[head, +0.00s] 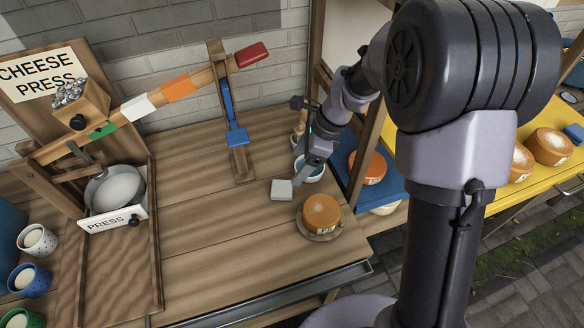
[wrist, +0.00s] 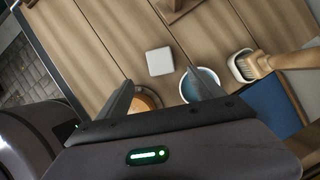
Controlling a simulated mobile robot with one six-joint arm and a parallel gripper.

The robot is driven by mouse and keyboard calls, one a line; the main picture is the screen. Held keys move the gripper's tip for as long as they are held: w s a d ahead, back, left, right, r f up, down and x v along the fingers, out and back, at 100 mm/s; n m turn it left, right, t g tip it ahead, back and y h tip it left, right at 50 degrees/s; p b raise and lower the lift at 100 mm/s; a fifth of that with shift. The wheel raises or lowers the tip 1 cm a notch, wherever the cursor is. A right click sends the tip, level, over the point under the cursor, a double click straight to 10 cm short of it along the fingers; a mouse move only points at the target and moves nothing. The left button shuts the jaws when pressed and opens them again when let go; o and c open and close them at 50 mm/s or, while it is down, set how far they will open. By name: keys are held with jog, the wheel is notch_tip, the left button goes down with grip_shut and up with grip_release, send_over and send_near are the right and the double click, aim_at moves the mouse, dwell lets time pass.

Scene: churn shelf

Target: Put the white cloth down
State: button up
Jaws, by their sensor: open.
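The white cloth (head: 281,189) is a small pale folded square lying on the wooden bench, left of the bowl and just behind the orange cheese. In the wrist view the cloth (wrist: 160,61) lies flat, just beyond the fingertips and between their lines, with bare wood around it. My gripper (head: 299,180) is close beside the cloth, at its right in the head view. In the wrist view my gripper (wrist: 157,78) has its fingers spread wide with nothing between them. The exact height of the fingertips above the bench cannot be told.
A bowl of bluish liquid (wrist: 204,84) and a wooden brush (wrist: 243,66) stand right of the cloth. An orange cheese (head: 321,212) sits on a plate in front. The cheese press (head: 115,188) stands left. Bare bench (head: 195,205) lies between press and cloth.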

jog(key=s+d+r+n+t+h, duration=0.1)
jog(key=s+d+r+n+t, duration=0.2)
jog(key=s+r+n, duration=0.8)
jog(key=s+d+r+n+t, duration=0.1)
jog(key=s+r+n, duration=0.1)
jog(key=s, duration=0.3)
jog(key=s+d+r+n+t+h, duration=0.1)
jog(key=s+r, duration=0.3)
jog(key=s, duration=0.2)
jog(key=shift+s+d+r+n+h, duration=0.2)
jog(key=shift+s+r+n+h, duration=0.1)
jog(key=shift+n, duration=0.1)
jog(key=shift+f, duration=0.1)
jog(key=shift+f+b, duration=0.35)
jog(key=shift+b, duration=0.15)
